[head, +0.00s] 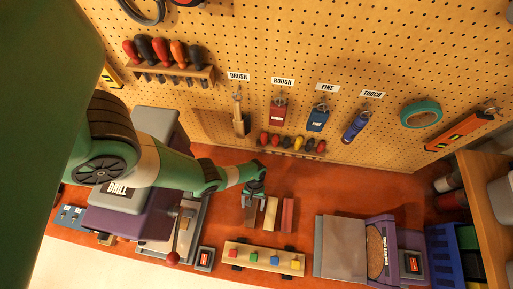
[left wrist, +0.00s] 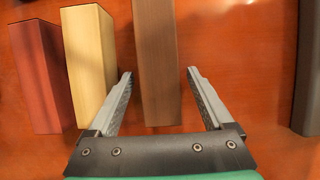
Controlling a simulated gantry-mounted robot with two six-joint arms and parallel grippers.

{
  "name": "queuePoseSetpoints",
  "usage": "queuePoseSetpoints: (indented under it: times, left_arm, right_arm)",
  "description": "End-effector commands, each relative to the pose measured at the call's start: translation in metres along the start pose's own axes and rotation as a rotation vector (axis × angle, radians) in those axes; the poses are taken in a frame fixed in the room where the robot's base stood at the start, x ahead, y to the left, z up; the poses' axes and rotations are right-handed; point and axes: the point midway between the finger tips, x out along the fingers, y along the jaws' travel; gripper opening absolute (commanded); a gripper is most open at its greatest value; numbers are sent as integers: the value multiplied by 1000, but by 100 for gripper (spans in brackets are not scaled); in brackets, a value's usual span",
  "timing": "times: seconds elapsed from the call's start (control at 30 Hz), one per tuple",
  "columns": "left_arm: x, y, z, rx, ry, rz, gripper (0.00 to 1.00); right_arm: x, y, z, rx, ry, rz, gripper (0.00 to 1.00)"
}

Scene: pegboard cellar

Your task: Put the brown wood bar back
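The brown wood bar (head: 250,216) lies on the orange-red bench in the head view, at the left of a row with a pale yellow bar (head: 271,213) and a red bar (head: 288,215). My left gripper (head: 255,190) is over the bar's far end. In the left wrist view the brown bar (left wrist: 157,60) is centred between the fingers of my open left gripper (left wrist: 160,73), with a gap on each side. Whether the fingertips are down at the bar's height is unclear. My right gripper is not in view.
The pale bar (left wrist: 90,60) and red bar (left wrist: 41,75) stand close beside the brown one. A wooden strip with coloured blocks (head: 263,258) is in front. A purple sander (head: 382,245) is right, a drill machine (head: 120,210) left. A pegboard (head: 300,60) rises behind.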

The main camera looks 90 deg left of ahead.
Motion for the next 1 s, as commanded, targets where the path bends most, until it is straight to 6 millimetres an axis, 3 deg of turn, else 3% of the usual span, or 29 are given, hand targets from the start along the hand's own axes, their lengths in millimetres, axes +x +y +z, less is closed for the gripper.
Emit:
queuePoseSetpoints:
  times: [0.27, 0.43, 0.8, 1.0]
  left_arm:
    - [-4, 0, 2, 0, 0, 0, 84]
    - [-32, 0, 3, -1, 1, 3, 84]
    - [-72, 1, 1, -1, -4, 7, 84]
    - [-77, 1, 2, 0, -7, 6, 84]
  right_arm:
    - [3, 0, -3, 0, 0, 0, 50]
    - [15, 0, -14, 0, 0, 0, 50]
    - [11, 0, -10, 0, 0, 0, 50]
    - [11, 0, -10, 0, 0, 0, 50]
